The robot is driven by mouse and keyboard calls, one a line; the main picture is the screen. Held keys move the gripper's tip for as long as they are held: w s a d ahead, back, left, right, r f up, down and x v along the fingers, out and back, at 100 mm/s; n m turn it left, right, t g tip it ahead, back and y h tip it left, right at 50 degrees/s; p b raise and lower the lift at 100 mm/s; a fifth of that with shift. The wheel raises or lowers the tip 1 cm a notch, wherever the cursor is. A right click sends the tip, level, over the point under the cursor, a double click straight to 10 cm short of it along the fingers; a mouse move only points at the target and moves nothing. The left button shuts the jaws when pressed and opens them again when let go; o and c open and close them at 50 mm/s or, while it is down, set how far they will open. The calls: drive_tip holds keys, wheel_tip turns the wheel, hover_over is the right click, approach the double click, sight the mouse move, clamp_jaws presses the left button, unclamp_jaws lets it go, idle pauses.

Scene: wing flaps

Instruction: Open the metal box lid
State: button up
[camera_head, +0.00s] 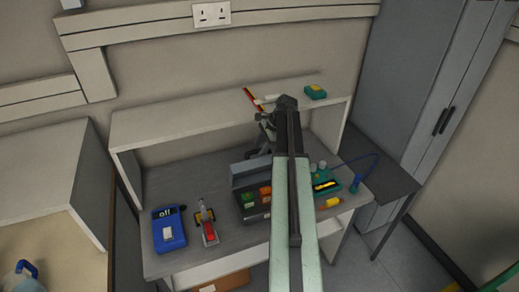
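A grey metal box or panel (247,168) is at the middle of the desk, behind a dark unit (252,212) with green, orange and red parts. Its right end is hidden by my arm. I cannot tell whether the grey face is a lid, or whether it is open or shut. My gripper (265,138) shows as dark pieces beyond the arm's bend, above and behind the grey box in the picture. It is partly hidden by my arm. Its fingers are too small and dark to tell open from shut, and I cannot see contact with the box.
The shelf (185,124) over the desk holds a red-edged item (250,97) and a green-yellow block (314,92). A teal device (331,186) stands right. A grey cabinet (405,75) is at right.

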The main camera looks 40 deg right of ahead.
drive_tip(key=p+v, duration=0.7)
drive_tip(key=shift+r, duration=0.35)
drive_tip(key=shift+s+d, duration=0.1)
drive_tip(key=shift+s, duration=0.05)
drive_tip(key=shift+c, duration=0.3)
